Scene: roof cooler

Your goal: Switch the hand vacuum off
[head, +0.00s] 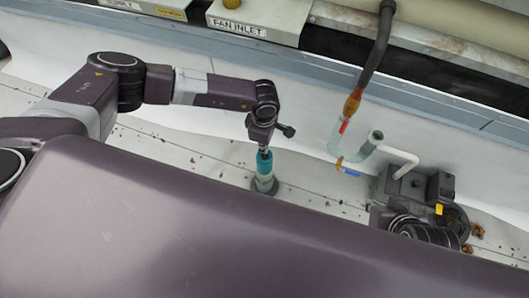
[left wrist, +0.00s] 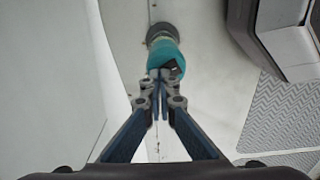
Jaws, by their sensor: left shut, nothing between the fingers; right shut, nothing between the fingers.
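The hand vacuum appears to be the teal, roughly cylindrical body (head: 265,166) with a grey end, standing on the pale floor panel in the head view. In the left wrist view its teal body (left wrist: 164,56) lies just beyond my fingertips, with a small dark part at its near end. My left gripper (head: 263,151) is shut and empty, pointing down at the vacuum's top. Its closed fingertips (left wrist: 158,76) overlap the teal end in the left wrist view; I cannot tell whether they touch. The switch's position is not readable. My right gripper is not visible; only part of my right arm shows.
A clear U-shaped trap (head: 340,152) on a dark pipe (head: 377,50) stands right of the vacuum. A grey boxy unit (head: 415,188) with a white pipe (head: 400,155) is further right. Debris litters the floor. A metal ledge (head: 300,66) runs along the back.

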